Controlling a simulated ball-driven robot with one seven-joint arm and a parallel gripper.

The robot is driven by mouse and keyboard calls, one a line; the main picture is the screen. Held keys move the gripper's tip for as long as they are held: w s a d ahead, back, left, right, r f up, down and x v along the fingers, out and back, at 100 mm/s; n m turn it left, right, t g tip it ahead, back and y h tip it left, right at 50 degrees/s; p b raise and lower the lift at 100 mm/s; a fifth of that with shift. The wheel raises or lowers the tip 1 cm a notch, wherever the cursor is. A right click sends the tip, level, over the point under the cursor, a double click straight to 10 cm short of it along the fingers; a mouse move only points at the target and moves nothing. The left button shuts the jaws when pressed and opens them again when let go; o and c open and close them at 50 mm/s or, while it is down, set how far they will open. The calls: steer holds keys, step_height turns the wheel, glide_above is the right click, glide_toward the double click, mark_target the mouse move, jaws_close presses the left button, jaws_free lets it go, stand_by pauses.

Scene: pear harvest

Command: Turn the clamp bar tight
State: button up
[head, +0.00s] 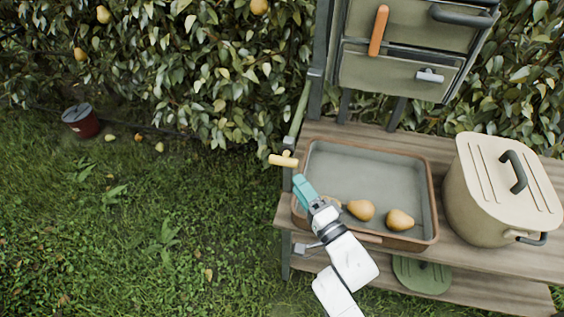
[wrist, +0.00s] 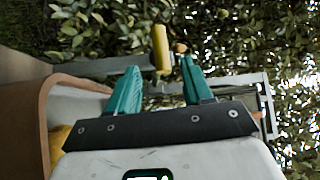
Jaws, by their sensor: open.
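The clamp bar appears to be the short yellow bar (head: 283,160) with a small knob, at the table's left post. In the wrist view the yellow bar (wrist: 160,46) stands upright in the picture, ahead of and between the finger lines. My gripper (head: 299,179) is just below the bar in the head view, over the tray's left edge. Its teal fingers (wrist: 160,78) are spread apart with nothing held. A gap seems to lie between the fingertips and the bar, but exact depth is hard to tell.
A brown-rimmed tray (head: 431,190) with several pears sits on the wooden table (head: 440,147). A lidded cream pot (head: 480,200) stands right. A drawer cabinet (head: 400,75) with an orange handle (head: 378,30) rises behind. A red bucket (head: 81,124) stands on the open grass left.

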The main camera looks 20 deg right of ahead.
mark_target(282, 159)
steer(key=x, duration=0.9)
steer(key=shift+w+b, duration=0.3)
steer(key=shift+b, duration=0.1)
steer(key=shift+c, duration=0.3)
jaws_close()
